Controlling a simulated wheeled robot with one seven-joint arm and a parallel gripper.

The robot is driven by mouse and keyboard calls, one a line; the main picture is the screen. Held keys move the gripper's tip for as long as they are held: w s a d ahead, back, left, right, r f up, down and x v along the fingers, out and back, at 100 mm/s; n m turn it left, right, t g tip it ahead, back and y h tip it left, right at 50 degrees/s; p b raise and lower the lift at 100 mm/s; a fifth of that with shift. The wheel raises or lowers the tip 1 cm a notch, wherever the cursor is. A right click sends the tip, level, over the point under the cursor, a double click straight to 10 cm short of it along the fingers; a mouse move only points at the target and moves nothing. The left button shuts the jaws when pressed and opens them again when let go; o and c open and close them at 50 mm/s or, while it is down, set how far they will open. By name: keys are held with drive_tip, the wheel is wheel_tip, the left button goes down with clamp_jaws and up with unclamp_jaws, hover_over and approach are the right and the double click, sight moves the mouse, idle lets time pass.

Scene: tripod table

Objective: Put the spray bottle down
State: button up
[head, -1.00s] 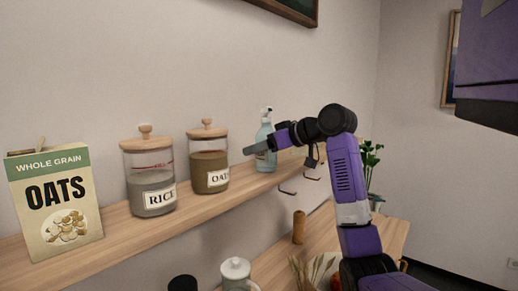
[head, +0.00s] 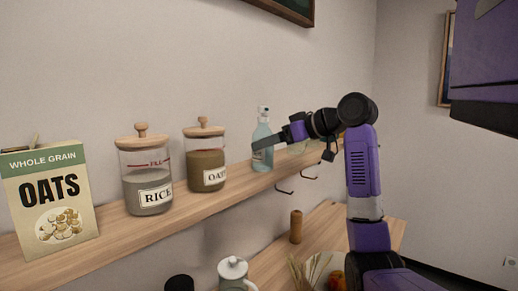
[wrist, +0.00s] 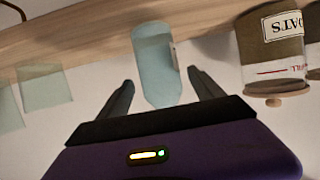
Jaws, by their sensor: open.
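The spray bottle (head: 262,142), pale blue with a white spray head, stands upright on the wooden shelf (head: 150,212), right of the oats jar. My gripper (head: 264,144) is at the bottle in the head view, its finger crossing in front of the bottle's body. In the wrist view the picture is upside down. There the bottle (wrist: 157,65) stands on the shelf beyond and between the open fingers of my gripper (wrist: 158,85), with gaps on both sides. The spray head is not clear in the wrist view.
The oats jar (head: 205,158), rice jar (head: 146,178) and oats box (head: 50,205) stand left along the shelf. Pale glasses (wrist: 43,87) stand on the bottle's other side. Hooks (head: 284,191) hang under the shelf. A lower counter holds a white lidded pot (head: 232,272) and a wooden mill (head: 296,226).

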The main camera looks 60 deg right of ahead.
drive_tip(key=v, duration=0.6)
drive_tip(key=shift+s, duration=0.2)
drive_tip(key=shift+r, duration=0.1)
